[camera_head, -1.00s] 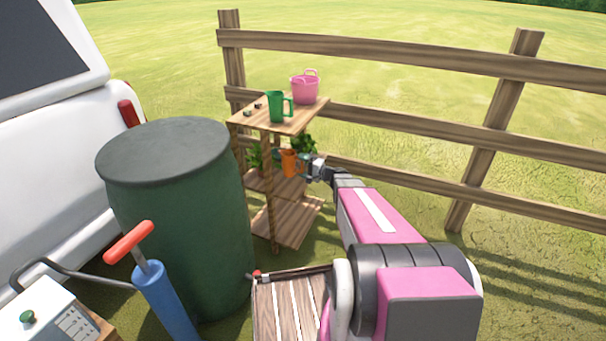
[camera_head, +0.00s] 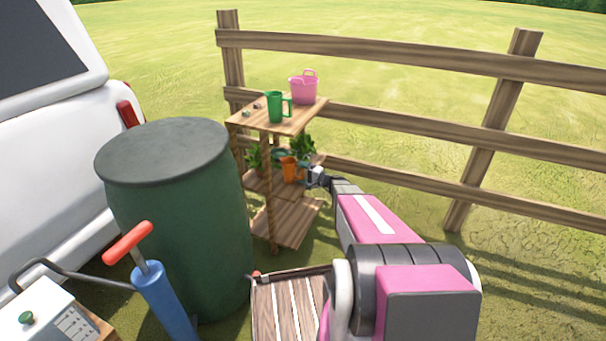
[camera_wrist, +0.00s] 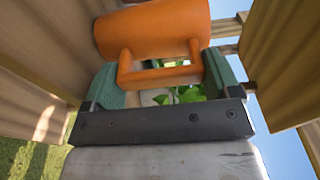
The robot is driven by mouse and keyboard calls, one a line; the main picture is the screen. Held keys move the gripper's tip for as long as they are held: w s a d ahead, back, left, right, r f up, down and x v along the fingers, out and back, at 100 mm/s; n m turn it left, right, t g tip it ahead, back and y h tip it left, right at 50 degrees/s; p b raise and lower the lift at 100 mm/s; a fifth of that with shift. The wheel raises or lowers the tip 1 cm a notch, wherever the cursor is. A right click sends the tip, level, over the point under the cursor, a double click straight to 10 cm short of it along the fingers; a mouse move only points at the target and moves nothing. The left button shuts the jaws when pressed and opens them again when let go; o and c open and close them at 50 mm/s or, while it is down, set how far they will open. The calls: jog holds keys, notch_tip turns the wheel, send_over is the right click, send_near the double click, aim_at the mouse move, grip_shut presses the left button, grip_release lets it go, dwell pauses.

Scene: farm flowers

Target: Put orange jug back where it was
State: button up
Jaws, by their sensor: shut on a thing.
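The orange jug (camera_head: 289,169) is at the middle shelf of the wooden rack (camera_head: 292,221), below the top board. In the wrist view the orange jug (camera_wrist: 152,30) lies across the top of the picture with its handle toward me. My gripper (camera_head: 313,175) is at the right side of the jug. Its green finger pads (camera_wrist: 160,84) stand on either side of the jug's handle and are shut on it. I cannot tell whether the jug's base touches the shelf.
A green jug (camera_head: 275,107) and a pink bucket (camera_head: 304,90) stand on the rack's top. Green plants (camera_head: 303,147) are behind the orange jug. A dark green barrel (camera_head: 180,220) stands left of the rack, and a wooden fence (camera_head: 420,122) runs behind.

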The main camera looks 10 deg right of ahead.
jog(key=shift+f, duration=0.1)
jog(key=o, duration=0.8)
